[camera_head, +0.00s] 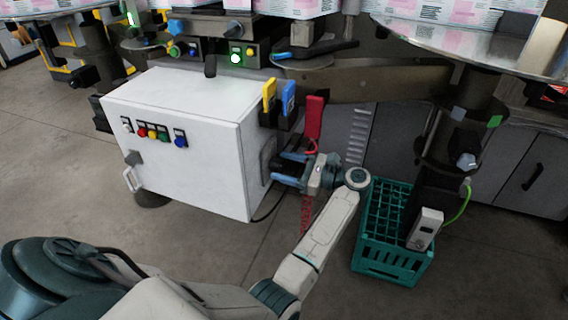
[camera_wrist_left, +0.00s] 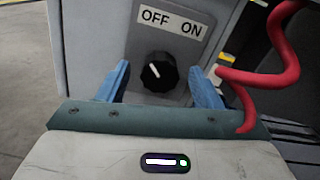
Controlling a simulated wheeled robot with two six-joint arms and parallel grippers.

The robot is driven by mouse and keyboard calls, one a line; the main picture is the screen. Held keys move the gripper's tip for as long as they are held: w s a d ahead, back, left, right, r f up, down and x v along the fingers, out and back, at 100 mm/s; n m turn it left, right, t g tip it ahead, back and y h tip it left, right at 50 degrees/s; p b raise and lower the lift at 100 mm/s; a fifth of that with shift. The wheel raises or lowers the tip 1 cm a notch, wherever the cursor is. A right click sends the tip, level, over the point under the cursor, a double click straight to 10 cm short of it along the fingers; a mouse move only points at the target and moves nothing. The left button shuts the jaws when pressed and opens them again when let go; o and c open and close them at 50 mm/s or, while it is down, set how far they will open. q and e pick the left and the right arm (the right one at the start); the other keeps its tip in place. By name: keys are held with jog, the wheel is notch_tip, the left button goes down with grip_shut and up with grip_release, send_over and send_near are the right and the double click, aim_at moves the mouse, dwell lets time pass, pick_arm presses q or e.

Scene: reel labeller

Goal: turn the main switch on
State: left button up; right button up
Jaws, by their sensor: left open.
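The main switch is a black rotary knob (camera_wrist_left: 159,72) on a grey plate, under a white label (camera_wrist_left: 172,19) reading OFF and ON. Its white mark leans up and left, toward OFF. In the head view the switch's grey box (camera_head: 266,160) is on the right side of the white cabinet (camera_head: 190,175); the knob is hidden there. My left gripper (camera_head: 279,168) faces that side. In the left wrist view its blue fingers (camera_wrist_left: 160,82) are open, one on each side of the knob, with visible gaps. My right gripper is not in view.
A red coiled cable (camera_wrist_left: 285,60) hangs close to the right finger. Yellow (camera_head: 269,95) and blue (camera_head: 288,98) handles stick up by the cabinet's back corner. A teal crate (camera_head: 390,265) stands on the floor right of my arm. Coloured buttons (camera_head: 152,133) line the cabinet front.

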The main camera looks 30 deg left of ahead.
pick_arm(q)
jog(key=shift+s+a, duration=0.1)
jog(key=shift+a, duration=0.2)
jog(key=c, duration=1)
